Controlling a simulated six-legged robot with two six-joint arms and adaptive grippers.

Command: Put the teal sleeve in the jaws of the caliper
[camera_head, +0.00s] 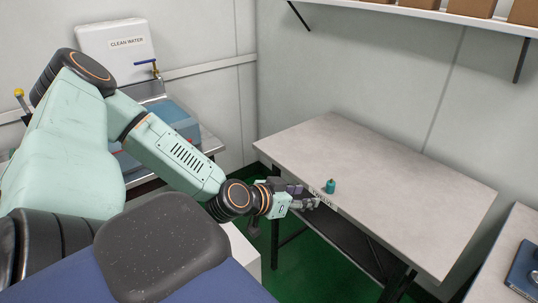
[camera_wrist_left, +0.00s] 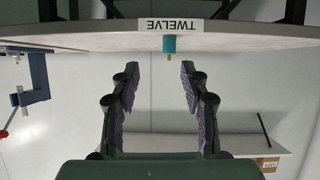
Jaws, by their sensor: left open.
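The teal sleeve (camera_head: 331,187) is a small cylinder standing near the front edge of the grey table, by a label reading TWELVE. It also shows in the left wrist view (camera_wrist_left: 169,44), upside down, with a small brass-coloured tip. My left gripper (camera_head: 314,203) is at that table edge, just left of the sleeve. In the wrist view its fingers (camera_wrist_left: 157,75) are spread and empty, with the sleeve beyond their tips, roughly in line with the gap. I cannot make out a caliper in either view. My right gripper is not in view.
The label (camera_head: 323,195) is on the front edge of the grey table (camera_head: 400,190), whose top is otherwise bare. A second table at right carries a blue item (camera_head: 524,268). A white water tank (camera_head: 115,50) is at left. A shelf with boxes hangs above.

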